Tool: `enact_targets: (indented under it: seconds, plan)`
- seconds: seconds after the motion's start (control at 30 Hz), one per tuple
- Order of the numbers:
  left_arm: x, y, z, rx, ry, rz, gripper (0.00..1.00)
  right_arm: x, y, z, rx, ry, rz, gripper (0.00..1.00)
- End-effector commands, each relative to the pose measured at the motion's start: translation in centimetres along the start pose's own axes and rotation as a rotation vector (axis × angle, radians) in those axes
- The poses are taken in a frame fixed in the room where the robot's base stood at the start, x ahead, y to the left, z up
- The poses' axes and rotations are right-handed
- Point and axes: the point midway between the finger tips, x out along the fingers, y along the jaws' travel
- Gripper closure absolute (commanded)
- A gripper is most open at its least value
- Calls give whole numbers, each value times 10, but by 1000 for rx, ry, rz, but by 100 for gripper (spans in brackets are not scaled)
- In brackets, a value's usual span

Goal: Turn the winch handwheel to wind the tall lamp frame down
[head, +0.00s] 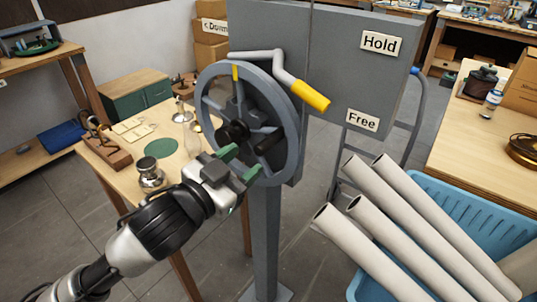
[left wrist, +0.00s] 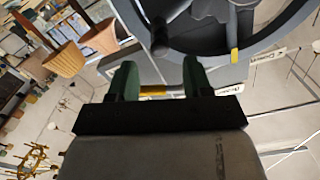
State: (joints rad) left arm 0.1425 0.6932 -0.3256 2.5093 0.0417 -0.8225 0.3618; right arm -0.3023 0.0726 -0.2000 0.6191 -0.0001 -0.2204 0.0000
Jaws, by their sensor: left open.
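The winch handwheel (head: 292,118) is a grey spoked ring with a yellow mark on its upper rim, mounted on a grey post. Nothing is held. The tall lamp frame cannot be made out. My right gripper is not in view.
A bent lever with a yellow grip (head: 311,96) sits beside the wheel, between the Hold sign (head: 380,43) and Free sign (head: 362,120). A blue crate (head: 462,200) with several pale tubes stands at right. A wooden table (head: 120,172) with small items is behind my arm.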

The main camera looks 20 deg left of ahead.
Motion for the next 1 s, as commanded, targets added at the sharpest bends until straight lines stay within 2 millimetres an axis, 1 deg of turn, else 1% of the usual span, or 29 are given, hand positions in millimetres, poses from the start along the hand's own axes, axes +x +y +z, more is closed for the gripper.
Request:
enact_targets:
  seconds: [0.03, 0.07, 0.23, 0.27, 0.3, 0.4, 0.5, 0.63, 0.93, 1.0]
  plan:
    - [3, 2, 4, 4, 5, 1, 50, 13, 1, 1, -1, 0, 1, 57]
    - [8, 1, 2, 2, 3, -1, 50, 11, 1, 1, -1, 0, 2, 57]
    - [31, 1, 1, 2, 3, 0, 50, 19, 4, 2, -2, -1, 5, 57]
    - [39, -1, -2, -1, -2, 0, 50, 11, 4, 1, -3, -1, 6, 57]
    - [46, -1, -3, -1, -1, 0, 50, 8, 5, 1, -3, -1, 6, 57]
    - [62, -1, -3, 0, -1, 0, 50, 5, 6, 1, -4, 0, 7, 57]
    - [73, 0, -2, 0, -2, 1, 50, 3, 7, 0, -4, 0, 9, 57]
    - [81, 0, -1, 0, -2, 1, 50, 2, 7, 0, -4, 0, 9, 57]
    - [82, 0, 0, 1, -1, 1, 50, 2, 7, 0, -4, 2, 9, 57]
    - [82, 0, 0, 1, -1, 1, 61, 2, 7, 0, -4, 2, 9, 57]
